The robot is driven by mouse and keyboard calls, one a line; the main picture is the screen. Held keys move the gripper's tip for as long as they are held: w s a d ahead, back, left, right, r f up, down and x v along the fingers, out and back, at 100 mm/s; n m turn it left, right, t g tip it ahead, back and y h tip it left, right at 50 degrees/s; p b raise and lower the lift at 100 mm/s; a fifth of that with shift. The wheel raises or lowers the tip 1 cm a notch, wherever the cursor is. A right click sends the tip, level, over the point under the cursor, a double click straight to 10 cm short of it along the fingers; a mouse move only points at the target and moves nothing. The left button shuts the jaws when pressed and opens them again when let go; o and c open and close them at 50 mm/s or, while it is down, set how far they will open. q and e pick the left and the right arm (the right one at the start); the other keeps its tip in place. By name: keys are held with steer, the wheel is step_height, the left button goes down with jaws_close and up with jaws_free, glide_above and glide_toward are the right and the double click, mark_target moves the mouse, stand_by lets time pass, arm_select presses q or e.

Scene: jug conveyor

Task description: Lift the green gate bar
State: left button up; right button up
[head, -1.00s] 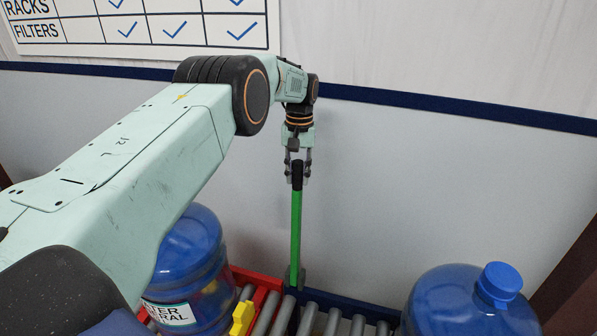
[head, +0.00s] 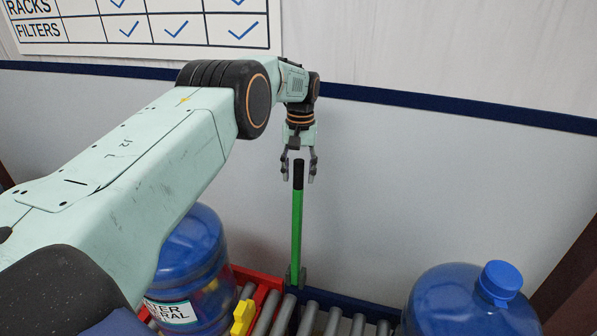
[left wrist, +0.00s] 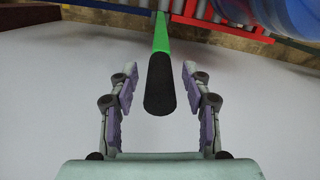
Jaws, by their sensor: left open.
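The green gate bar (head: 297,225) stands upright at the far side of the roller conveyor, with a black grip (head: 298,174) at its top. My left gripper (head: 298,176) is open, with one finger on each side of the black grip and a gap on both sides. In the left wrist view the black grip (left wrist: 160,85) sits between the spread fingers of the left gripper (left wrist: 160,88), touching neither. The green bar (left wrist: 161,35) runs away from it towards the conveyor. My right gripper is out of view.
Blue water jugs stand on the left (head: 192,262) and the right (head: 462,305) of the bar. Conveyor rollers (head: 308,318) lie between them, with a red side rail (head: 256,279) and a yellow part (head: 242,318) near the left jug. A pale wall (head: 430,190) stands behind.

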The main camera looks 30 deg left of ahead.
arm_select(q)
steer(key=r, duration=0.7)
steer(key=shift+w, duration=0.2)
steer(key=shift+w+r, duration=0.15)
steer(key=shift+r, duration=0.25)
steer(key=shift+r, duration=0.1)
